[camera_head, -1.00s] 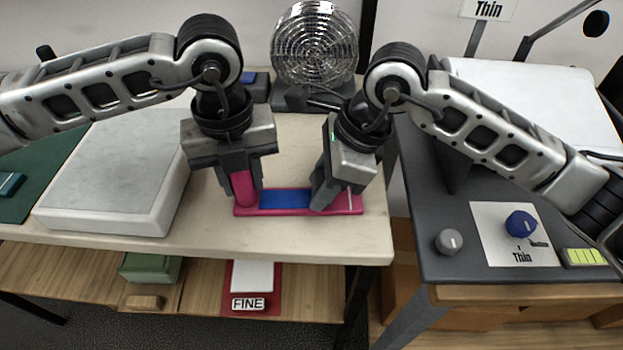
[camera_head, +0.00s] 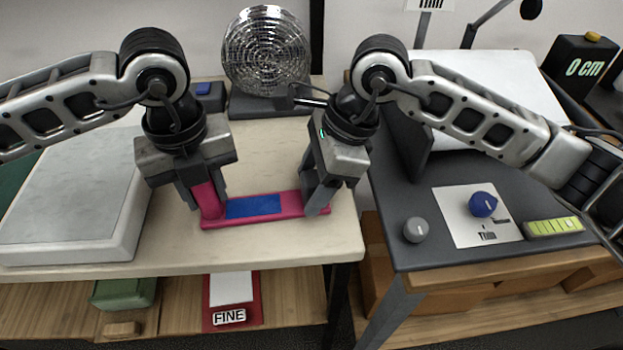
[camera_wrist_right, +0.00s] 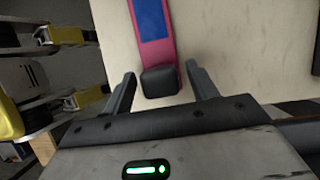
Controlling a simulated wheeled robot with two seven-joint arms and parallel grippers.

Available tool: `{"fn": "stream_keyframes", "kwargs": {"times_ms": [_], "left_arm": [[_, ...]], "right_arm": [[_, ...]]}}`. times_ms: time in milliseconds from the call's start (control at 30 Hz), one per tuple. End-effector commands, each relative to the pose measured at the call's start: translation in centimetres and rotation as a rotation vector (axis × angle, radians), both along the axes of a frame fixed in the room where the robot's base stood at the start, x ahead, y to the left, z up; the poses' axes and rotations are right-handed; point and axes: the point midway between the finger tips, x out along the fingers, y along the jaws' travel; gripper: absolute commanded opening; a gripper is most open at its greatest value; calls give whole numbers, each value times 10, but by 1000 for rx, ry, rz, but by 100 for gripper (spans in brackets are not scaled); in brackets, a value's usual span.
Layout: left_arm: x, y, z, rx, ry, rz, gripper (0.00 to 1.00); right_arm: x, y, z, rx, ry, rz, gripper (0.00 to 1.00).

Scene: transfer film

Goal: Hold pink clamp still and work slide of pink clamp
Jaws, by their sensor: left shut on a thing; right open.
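The pink clamp (camera_head: 290,204) lies on the pale table near its front edge, a flat pink bar with a blue pad (camera_head: 252,207) on top. At its left end a pink upright post stands between the fingers of my left gripper (camera_head: 208,194), which is shut on it. My right gripper (camera_head: 316,204) is over the clamp's right end with its fingers open. In the right wrist view, a dark block (camera_wrist_right: 160,80) sits on the end of the pink bar (camera_wrist_right: 152,52), between the spread fingers and apart from both.
A white slab (camera_head: 75,200) lies to the left and a round mirrored fan-like device (camera_head: 266,50) stands behind. A grey table (camera_head: 440,225) with a blue knob (camera_head: 483,204) is at right, across a gap. A shelf below holds a green box (camera_head: 125,292).

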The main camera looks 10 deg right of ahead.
Motion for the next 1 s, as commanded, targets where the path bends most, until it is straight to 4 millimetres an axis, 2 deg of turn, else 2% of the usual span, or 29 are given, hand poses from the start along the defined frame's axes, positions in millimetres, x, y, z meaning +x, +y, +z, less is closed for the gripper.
{"fn": "stream_keyframes", "kwargs": {"times_ms": [400,533,700,1000], "left_arm": [[0,0,1,-2,-1,0,0],[0,0,1,-2,-1,0,0],[0,0,1,-2,-1,0,0],[0,0,1,-2,-1,0,0]], "right_arm": [[1,-31,75,1,-6,-2,58],[1,-39,94,1,-3,-2,58],[0,-44,106,1,-1,-2,58],[0,-45,107,1,-1,-1,58]]}}
